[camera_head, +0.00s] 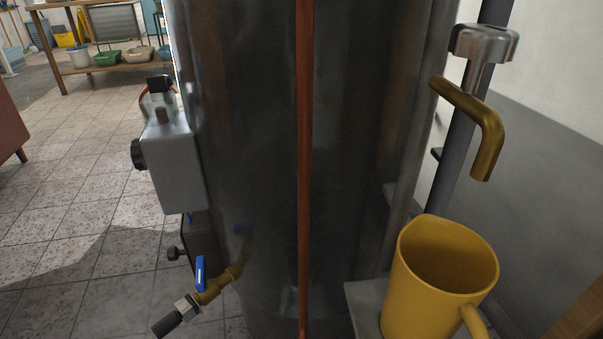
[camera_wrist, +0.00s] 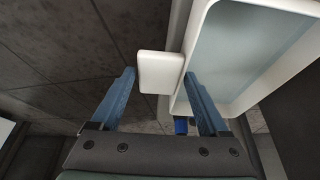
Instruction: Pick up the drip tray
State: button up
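What looks like the drip tray, a white tray (camera_wrist: 199,45) with a raised rim and a grey inner floor, fills the upper right of the wrist view. A white tab (camera_wrist: 160,72) juts from its left side. My gripper (camera_wrist: 159,76) has its two blue fingers apart, one on each side of the tab. A narrow gap seems to show at each fingertip; I cannot tell whether either finger touches it. In the head view neither my gripper nor the white tray can be made out.
In the head view a tall metal tank (camera_head: 245,150) stands in front, with a blue-handled valve (camera_head: 200,273) low on its left. A yellow mug (camera_head: 440,290) stands below a brass spout (camera_head: 475,120) at right. A wooden shelf (camera_head: 120,65) stands far left; tiled floor (camera_head: 70,200) lies open.

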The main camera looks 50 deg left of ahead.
grip_shut()
jog(key=shift+r, duration=0.1)
dwell(0.3)
